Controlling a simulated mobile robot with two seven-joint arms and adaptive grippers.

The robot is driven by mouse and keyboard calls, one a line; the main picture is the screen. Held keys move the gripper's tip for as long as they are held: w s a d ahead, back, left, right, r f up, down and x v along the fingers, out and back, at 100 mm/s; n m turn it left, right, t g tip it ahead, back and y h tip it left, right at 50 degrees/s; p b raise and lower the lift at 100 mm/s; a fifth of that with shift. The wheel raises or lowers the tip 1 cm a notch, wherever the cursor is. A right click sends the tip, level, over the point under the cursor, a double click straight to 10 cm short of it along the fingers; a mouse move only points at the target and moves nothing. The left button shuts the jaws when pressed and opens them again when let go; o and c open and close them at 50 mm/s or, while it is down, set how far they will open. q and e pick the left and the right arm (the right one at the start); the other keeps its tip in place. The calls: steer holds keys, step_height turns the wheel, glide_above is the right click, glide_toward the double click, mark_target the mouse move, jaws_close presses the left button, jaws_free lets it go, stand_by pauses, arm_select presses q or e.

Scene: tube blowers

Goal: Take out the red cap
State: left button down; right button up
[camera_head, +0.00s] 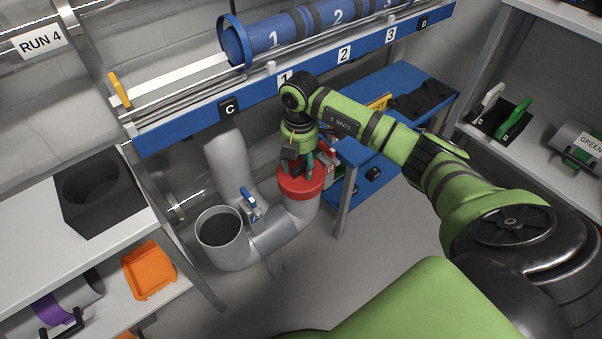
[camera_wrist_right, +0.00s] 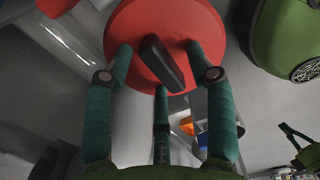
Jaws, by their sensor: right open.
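The red cap (camera_head: 301,187) sits on the right upright end of a grey U-shaped pipe (camera_head: 299,214). In the right wrist view the red cap (camera_wrist_right: 205,30) fills the top middle, with a dark bar handle (camera_wrist_right: 162,62) across its face. My right gripper (camera_head: 298,170) is at the cap from above. Its teal fingers (camera_wrist_right: 160,65) are open, one on each side of the handle, with a third finger below. I cannot tell whether the fingers touch the handle or the cap.
The left pipe end (camera_head: 219,227) is open, and a blue-handled valve (camera_head: 250,204) stands between the ends. A blue rail (camera_head: 185,130) with a blue tube (camera_head: 270,36) runs behind. A blue bench (camera_head: 408,75) is behind right. A table with a black block (camera_head: 95,195) stands left.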

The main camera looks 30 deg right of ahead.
jaws_close()
steer(key=shift+r, duration=0.15)
